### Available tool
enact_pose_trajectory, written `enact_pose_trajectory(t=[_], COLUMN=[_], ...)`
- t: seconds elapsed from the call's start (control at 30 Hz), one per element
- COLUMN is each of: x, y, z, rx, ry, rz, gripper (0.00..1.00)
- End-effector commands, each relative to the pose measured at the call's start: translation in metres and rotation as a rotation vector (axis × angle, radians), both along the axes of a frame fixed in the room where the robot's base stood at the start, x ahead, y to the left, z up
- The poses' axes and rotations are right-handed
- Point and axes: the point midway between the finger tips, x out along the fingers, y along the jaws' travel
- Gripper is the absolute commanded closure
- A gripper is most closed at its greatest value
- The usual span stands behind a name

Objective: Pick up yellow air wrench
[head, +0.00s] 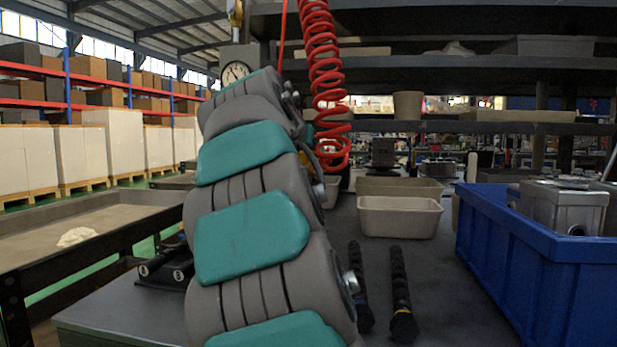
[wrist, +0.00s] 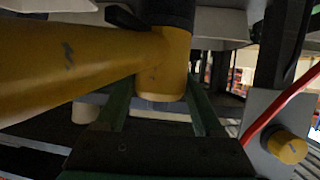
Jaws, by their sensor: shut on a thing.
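The yellow air wrench (wrist: 80,68) fills the upper left of the wrist view, with scuff marks on its body and a black part at its top. Its round yellow end (wrist: 163,70) lies between the green fingers of my gripper (wrist: 160,95), which is shut on it. In the head view my grey and teal arm hides my gripper and most of the wrench. A small yellow patch shows just right of the arm, below the red coiled hose (head: 325,80); I cannot tell if it is the wrench.
A blue crate (head: 510,255) with metal blocks stands at the right of the bench. Beige bins (head: 400,217) and two black ribbed handles (head: 400,295) are near the middle. A pressure gauge (head: 235,72) is behind my arm. A yellow knob (wrist: 287,147) and red hose show in the wrist view.

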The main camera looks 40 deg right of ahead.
Motion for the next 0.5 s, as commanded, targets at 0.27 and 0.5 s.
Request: enact_pose_trajectory(t=[0.27, 0.5], x=[-0.0002, -0.0003], y=[-0.0002, -0.0003], z=[-0.0001, -0.0001], rx=[0.000, 0.000], ry=[0.000, 0.000], rz=[-0.001, -0.001], gripper=[0.91, 1.00])
